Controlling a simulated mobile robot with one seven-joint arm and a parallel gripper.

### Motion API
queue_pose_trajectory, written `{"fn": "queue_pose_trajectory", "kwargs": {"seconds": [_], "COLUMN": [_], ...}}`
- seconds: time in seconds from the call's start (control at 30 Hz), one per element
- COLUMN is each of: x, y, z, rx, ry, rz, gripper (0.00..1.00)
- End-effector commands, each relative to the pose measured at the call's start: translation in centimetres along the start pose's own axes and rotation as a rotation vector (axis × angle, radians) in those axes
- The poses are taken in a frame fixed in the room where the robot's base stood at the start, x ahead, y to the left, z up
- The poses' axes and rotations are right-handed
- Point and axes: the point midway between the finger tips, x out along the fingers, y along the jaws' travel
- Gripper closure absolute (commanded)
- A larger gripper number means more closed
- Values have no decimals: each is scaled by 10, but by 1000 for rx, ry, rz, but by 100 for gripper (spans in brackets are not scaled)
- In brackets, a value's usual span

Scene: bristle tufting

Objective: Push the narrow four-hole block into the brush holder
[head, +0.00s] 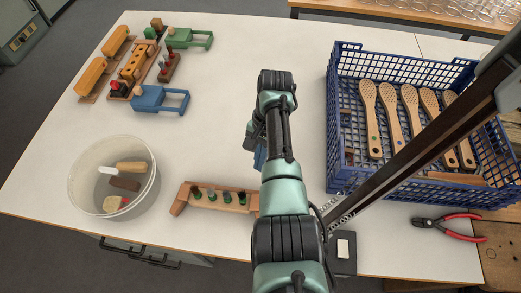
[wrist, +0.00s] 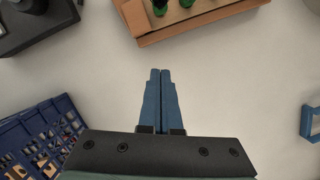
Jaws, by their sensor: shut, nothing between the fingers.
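A light wooden block with several dark holes (head: 135,62) sits on a brown wooden base at the back left in the head view. It looks like the four-hole block, but it is too small to be sure. I cannot tell which fixture is the brush holder; a blue frame-shaped piece (head: 150,98) and a green one (head: 190,38) stand close by. My gripper (wrist: 160,72) is shut and empty, its blue fingertips together above bare white table. In the head view my arm mostly hides it, with a bit of blue finger (head: 260,158) showing.
A wooden rack with green pegs (head: 215,196) stands at the front, just beyond my fingertips in the wrist view (wrist: 215,14). A clear bucket (head: 76,185) is at front left. A blue crate of brushes (head: 334,120) and red-handled pliers (head: 450,225) are right.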

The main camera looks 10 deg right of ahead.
Motion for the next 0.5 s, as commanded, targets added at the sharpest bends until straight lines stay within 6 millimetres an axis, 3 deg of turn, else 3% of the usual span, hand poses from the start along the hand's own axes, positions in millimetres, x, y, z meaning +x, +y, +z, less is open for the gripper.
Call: {"fn": "queue_pose_trajectory", "kwargs": {"seconds": [0.17,0.5], "x": [42,46], "y": [0,0], "z": [0,35], "rx": [-2,-4], "ry": [-2,2], "rz": [2,0], "gripper": [100,100]}}
